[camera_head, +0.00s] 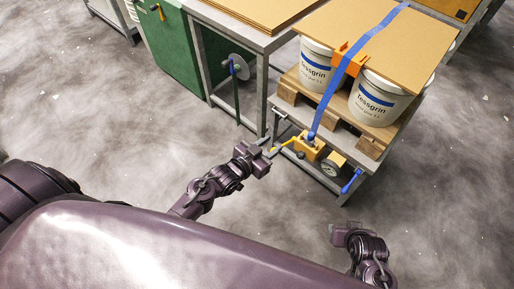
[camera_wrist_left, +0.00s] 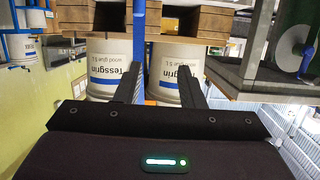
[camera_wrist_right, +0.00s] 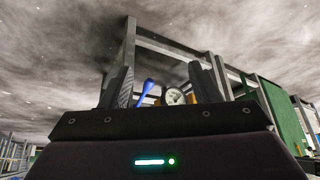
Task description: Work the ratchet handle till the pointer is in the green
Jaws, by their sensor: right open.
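The yellow ratchet body (camera_head: 306,149) sits at the front of the pallet stand, where the blue strap (camera_head: 325,100) comes down. A thin yellow lever (camera_head: 284,145) sticks out to its left. A blue-gripped handle (camera_head: 351,182) sticks out at the right and also shows in the right wrist view (camera_wrist_right: 146,88). The round white gauge (camera_head: 330,168) is between them; its pointer is too small to read. My left gripper (camera_head: 270,153) is open, its tips close to the yellow lever; contact cannot be told. My right gripper (camera_head: 333,230) is open and empty, below the blue handle.
White pails (camera_head: 375,100) stand on a wooden pallet (camera_head: 372,132) under a cardboard sheet (camera_head: 350,35), with an orange edge guard (camera_head: 348,58) under the strap. A grey table (camera_head: 262,42) and green cabinet (camera_head: 170,45) stand left. The floor in front is clear.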

